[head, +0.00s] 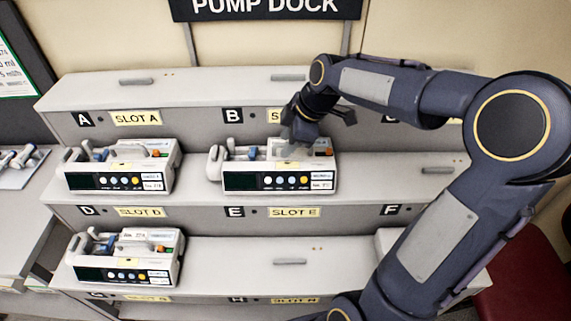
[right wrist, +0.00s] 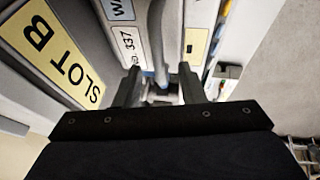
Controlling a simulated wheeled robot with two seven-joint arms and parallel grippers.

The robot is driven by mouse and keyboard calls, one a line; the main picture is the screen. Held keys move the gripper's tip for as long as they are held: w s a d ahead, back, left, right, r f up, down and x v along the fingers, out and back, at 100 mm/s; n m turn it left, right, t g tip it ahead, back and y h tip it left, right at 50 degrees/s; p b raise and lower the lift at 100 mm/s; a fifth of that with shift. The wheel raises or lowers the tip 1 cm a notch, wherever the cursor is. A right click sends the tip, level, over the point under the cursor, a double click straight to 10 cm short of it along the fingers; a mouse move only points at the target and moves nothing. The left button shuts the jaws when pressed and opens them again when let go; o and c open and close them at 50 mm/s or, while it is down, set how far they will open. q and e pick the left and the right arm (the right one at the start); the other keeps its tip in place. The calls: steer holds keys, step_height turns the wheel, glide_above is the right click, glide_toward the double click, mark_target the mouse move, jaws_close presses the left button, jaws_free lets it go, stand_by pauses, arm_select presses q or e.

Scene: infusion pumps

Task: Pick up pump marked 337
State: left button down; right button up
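A white pump with a dark front panel (head: 265,181) stands on the dock shelf below the slot B sign. In the right wrist view its label (right wrist: 127,38) reads 337. My right gripper (head: 300,140) reaches down over the top right part of this pump in the head view. In the right wrist view the two fingers (right wrist: 160,88) stand apart, with a grey-blue part of the pump between or just beyond them. I cannot tell whether they touch it. My arm and gripper hide part of the pump's top. My left gripper is not in view.
Another pump (head: 118,180) stands under slot A and a third pump (head: 128,272) under slot D. The shelf space under slot E (head: 290,250) is bare. My right arm covers the slot C side. A dark red chair (head: 525,285) is at the lower right.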

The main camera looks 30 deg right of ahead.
steer(key=shift+f+b, duration=0.2)
steer(key=shift+b, duration=0.1)
stand_by(0.4)
jaws_close()
steer(key=shift+f, duration=0.1)
stand_by(1.0)
